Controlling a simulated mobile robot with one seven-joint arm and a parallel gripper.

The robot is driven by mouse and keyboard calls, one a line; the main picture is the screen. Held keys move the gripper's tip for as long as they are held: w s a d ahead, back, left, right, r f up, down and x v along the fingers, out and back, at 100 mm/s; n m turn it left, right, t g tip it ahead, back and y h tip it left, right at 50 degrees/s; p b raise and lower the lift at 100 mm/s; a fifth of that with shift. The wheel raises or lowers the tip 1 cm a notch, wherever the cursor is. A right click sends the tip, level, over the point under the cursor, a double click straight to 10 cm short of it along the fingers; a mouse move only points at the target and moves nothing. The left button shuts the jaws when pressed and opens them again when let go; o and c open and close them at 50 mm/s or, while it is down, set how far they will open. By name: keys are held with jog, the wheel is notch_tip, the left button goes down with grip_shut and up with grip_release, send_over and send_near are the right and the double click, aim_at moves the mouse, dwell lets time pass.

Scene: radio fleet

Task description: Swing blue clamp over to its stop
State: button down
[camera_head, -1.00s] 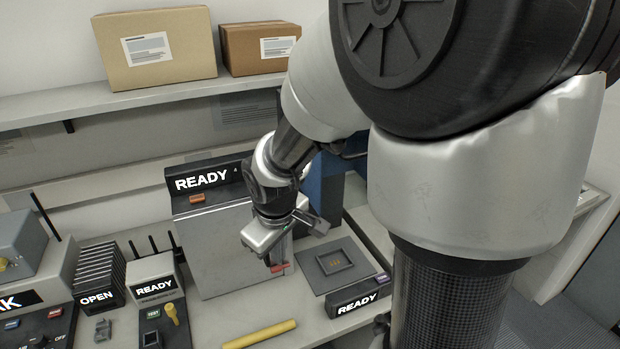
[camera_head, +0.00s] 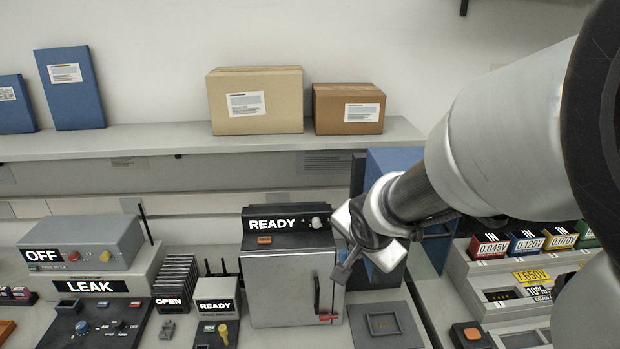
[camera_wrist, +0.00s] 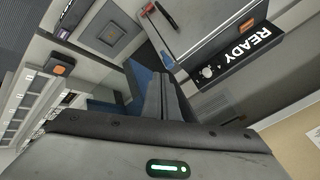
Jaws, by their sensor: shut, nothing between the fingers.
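My gripper (camera_head: 344,270) is shut and empty, in front of the box's upper right side in the picture. Its closed fingers also show in the wrist view (camera_wrist: 163,92). The grey box (camera_head: 285,285) has a dark upright handle (camera_head: 316,296) and a small red piece (camera_head: 328,317) low on its front.
A flat pad with a square recess (camera_head: 384,324) lies right of the box. A small READY unit (camera_head: 217,300) and an OPEN rack (camera_head: 175,280) stand to its left. Coloured modules (camera_head: 490,246) line the right bench. A shelf (camera_head: 150,140) with cartons runs above.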

aim_at(343, 259)
jog(key=b+x, duration=0.6)
jog(key=x, duration=0.4)
dwell(0.4)
jog(key=b, duration=0.3)
jog(key=shift+a+f+h, duration=0.1)
jog(key=shift+a+h, duration=0.15)
jog(key=shift+h, duration=0.15)
